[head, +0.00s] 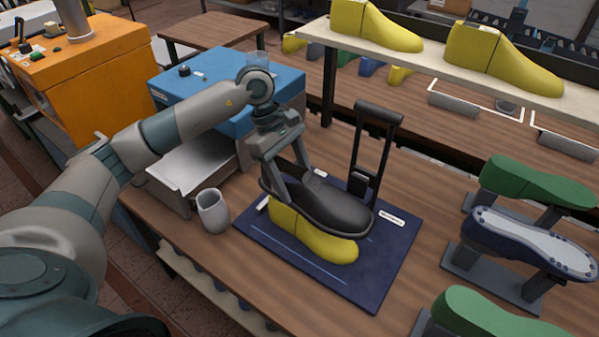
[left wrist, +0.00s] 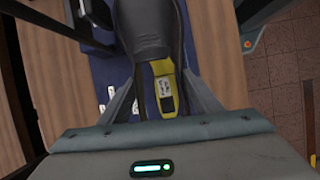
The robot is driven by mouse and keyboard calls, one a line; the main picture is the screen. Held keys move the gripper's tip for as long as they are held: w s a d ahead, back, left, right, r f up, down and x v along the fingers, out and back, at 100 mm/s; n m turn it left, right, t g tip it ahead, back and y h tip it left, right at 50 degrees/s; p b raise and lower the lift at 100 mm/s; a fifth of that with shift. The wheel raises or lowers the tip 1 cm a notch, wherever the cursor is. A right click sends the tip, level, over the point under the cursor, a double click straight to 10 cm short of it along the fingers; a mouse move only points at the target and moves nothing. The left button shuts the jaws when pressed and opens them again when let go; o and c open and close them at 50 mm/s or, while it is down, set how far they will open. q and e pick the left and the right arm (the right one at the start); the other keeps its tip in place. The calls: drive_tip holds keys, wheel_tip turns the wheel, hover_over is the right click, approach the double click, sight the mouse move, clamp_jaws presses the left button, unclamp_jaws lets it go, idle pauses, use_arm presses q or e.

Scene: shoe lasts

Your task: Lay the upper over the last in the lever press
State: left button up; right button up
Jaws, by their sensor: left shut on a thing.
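The black upper (head: 318,205) is held in my left gripper (head: 285,178), which is shut on its heel end. It hangs just above the yellow last (head: 312,240), roughly lined up with it and covering its top in the head view. I cannot tell whether they touch. The last lies on the blue base of the lever press (head: 365,288), whose upright black lever (head: 380,112) stands behind. In the left wrist view the upper (left wrist: 150,30) runs away between my fingers, and a yellow part with a label (left wrist: 165,88) shows at its heel opening. My right gripper is not in view.
A grey cup (head: 212,212) stands left of the press, near a blue machine (head: 225,90). Yellow lasts (head: 505,60) stand on a shelf behind.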

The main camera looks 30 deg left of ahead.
use_arm(q)
drive_tip(key=shift+s+r, duration=0.1)
drive_tip(key=shift+s, duration=0.05)
drive_tip(key=shift+f, duration=1.55)
drive_tip(key=shift+f, duration=0.2)
